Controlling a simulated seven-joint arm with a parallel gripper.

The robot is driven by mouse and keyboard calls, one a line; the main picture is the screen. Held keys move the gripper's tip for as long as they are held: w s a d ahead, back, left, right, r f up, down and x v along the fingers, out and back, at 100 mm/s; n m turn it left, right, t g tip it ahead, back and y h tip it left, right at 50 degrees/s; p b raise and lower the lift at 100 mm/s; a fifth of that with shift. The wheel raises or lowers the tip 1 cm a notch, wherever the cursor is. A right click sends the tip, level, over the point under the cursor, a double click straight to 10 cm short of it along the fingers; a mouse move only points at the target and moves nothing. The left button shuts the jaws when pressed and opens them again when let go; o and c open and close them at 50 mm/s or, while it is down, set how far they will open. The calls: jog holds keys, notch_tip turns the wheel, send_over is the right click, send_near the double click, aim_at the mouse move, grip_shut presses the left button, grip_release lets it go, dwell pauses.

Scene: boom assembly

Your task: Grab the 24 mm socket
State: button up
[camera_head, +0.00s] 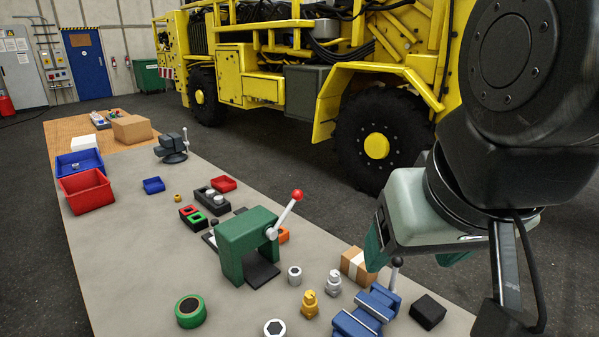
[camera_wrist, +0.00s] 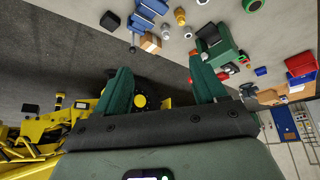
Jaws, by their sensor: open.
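Two silver sockets stand on the grey bench in the head view. One socket (camera_head: 295,275) is just right of the green press, and another socket (camera_head: 275,328) is at the lower picture edge. I cannot read any size marks, so I cannot tell which is 24 mm. My gripper (camera_head: 415,256) hangs right of the sockets, above the bench's right edge, apart from them. In the wrist view my gripper (camera_wrist: 161,68) shows two green fingers spread apart with nothing between them.
The green press (camera_head: 246,240) with a red-knobbed lever stands beside the sockets. A yellow fitting (camera_head: 310,304), silver fitting (camera_head: 334,282), cardboard box (camera_head: 355,265), blue vise (camera_head: 362,314), black block (camera_head: 428,311) and green ring (camera_head: 190,311) surround them. The bench's left side (camera_head: 130,260) is clear.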

jog(key=w+a+f+n+g+h, duration=0.25)
jog(key=w+f+n, duration=0.3)
jog(key=w, duration=0.55)
jog(key=w+a+f+n+g+h, duration=0.1)
jog(key=w+f+n+h, duration=0.5)
jog(key=w, duration=0.6)
jog(key=n+t, duration=0.8)
jog(key=n, duration=0.7)
send_near(299, 270)
jog(key=shift+w+a+f+h, duration=0.1)
jog(key=shift+a+f+h, duration=0.1)
jog(key=shift+f, duration=0.2)
jog(key=shift+w+a+f+h, duration=0.1)
jog(key=shift+f+h, duration=0.05)
jog(key=shift+f, duration=0.25)
jog(key=shift+w+d+f, duration=0.1)
jog(key=shift+f, duration=0.1)
jog(key=x, duration=0.4)
jog(key=shift+w+d+f, duration=0.15)
jog(key=shift+w+d, duration=0.05)
jog(key=shift+d, duration=0.05)
jog(key=x, duration=0.5)
jog(key=shift+w+d, duration=0.1)
jog(key=shift+w, duration=0.35)
jog(key=shift+c, duration=0.5)
